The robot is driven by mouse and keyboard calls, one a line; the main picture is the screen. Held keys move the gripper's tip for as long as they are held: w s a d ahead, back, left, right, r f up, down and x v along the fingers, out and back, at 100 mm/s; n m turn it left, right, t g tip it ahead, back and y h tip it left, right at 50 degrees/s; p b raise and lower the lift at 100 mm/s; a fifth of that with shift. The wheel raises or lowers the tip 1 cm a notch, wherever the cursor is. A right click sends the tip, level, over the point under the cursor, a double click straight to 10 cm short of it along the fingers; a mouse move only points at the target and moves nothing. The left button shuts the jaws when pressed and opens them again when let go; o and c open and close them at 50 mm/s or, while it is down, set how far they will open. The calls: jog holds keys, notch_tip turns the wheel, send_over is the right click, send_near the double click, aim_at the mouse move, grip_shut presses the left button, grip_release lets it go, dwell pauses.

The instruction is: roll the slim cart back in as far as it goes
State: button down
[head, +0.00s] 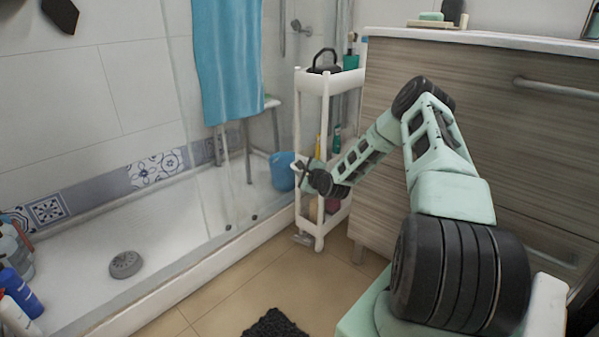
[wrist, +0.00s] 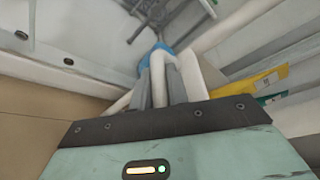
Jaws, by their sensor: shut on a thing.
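The slim white cart (head: 312,84) stands upright in the gap between the shower and the wood-grain cabinet (head: 450,100), its front end jutting past the cabinet's side. It has several shelves. My gripper (head: 308,174) is at the cart's front, around middle-shelf height. In the wrist view my gripper (wrist: 160,72) is shut, its grey fingers on either side of a white upright bar of the cart (wrist: 157,76). The exact contact is partly hidden by the fingers. A yellow item (wrist: 255,88) on the cart shows to the right.
The raised shower edge (head: 215,277) runs along the cart's left. A blue bucket (head: 282,172) and a stool (head: 246,150) are in the shower. A dark mat (head: 275,325) lies on the floor.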

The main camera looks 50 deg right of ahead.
jog(key=shift+s+d+r, duration=0.1)
jog(key=shift+d+r, duration=0.05)
jog(key=shift+d, duration=0.35)
jog(key=c, duration=1.4)
grip_release()
jog(key=shift+o, duration=0.2)
jog(key=p+v, duration=0.5)
jog(key=v, duration=1.2)
jog(key=shift+s+a+p, duration=0.2)
jog(key=shift+a+p, duration=0.1)
jog(key=shift+p, duration=0.1)
